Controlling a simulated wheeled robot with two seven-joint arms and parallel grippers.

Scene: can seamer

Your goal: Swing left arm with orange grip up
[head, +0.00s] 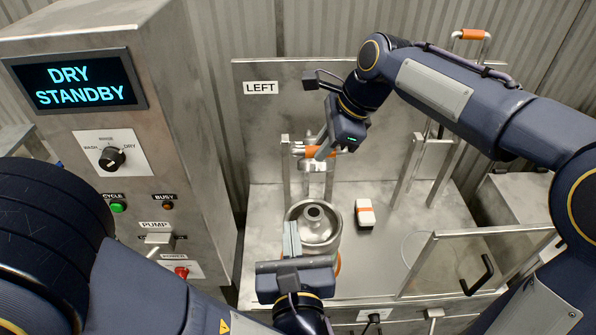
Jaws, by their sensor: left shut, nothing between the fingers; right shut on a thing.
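The orange grip (311,151) of the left arm is at the back left of the steel station, below the LEFT sign (260,88). It lies roughly level, just above a metal head over the round seamer bowl (325,236). My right gripper (321,154) comes down from above and is shut on this grip, hiding part of it. My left gripper (291,228) is shut and empty, in front of the bowl's left side and covering part of it.
Another orange grip (473,34) stands high at the back right. A white block with an orange band (365,213) lies on the steel deck (385,260). A clear guard with a black handle (479,275) is at the front right. The control cabinet (190,120) reads DRY STANDBY.

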